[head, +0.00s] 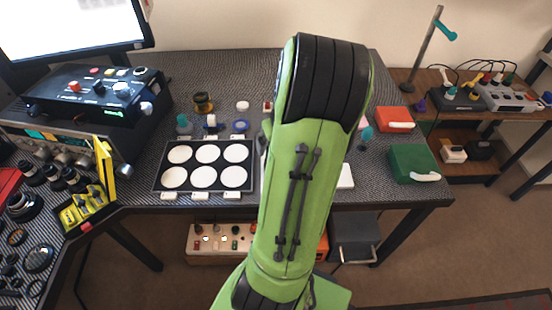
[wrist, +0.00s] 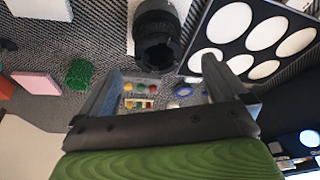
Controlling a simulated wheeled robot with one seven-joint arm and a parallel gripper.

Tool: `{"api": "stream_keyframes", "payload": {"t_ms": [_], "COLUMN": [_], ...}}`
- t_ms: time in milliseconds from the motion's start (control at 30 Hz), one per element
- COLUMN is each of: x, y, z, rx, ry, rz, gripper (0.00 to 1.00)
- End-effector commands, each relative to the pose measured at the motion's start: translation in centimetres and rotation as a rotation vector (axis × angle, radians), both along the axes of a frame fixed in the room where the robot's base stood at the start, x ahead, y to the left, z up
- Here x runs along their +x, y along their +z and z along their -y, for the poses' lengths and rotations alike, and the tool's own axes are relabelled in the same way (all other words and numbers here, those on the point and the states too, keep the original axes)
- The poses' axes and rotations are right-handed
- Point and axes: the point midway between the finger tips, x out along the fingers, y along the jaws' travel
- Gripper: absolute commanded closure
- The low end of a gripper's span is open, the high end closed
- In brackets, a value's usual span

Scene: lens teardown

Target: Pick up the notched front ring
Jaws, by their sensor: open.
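In the wrist view a black lens barrel (wrist: 160,12) stands on a white base. At its near end is a dark ring with a notched edge (wrist: 157,48), which looks like the notched front ring. My gripper (wrist: 160,72) is open, its two grey fingers spread to the left and right of the ring's near side. The ring is just beyond the fingertips, and nothing is held. I cannot tell the exact gap in depth. In the head view my green arm hides the gripper, the lens and the ring.
A black tray with white discs (head: 156,186) lies left of my arm, close to the lens in the wrist view (wrist: 196,62). A pink block (wrist: 36,82) and a green piece (wrist: 79,73) lie on the other side. A green box (head: 412,160) sits at the table's right.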

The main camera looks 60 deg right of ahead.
Motion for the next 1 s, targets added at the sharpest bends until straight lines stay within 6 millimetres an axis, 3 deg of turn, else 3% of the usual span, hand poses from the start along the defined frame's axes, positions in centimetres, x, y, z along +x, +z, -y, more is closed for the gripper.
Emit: {"api": "stream_keyframes", "payload": {"t_ms": [300,600,1000], "x": [1.0,1.2,1.2], "y": [-5.0,-5.4,-5.4], "z": [1.1,1.3,1.3], "rx": [0.001,-0.002,-0.002], "ry": [0.001,0.002,0.002], "rz": [0.0,0.0,0.0], "gripper": [0.01,0.02,0.63]}}
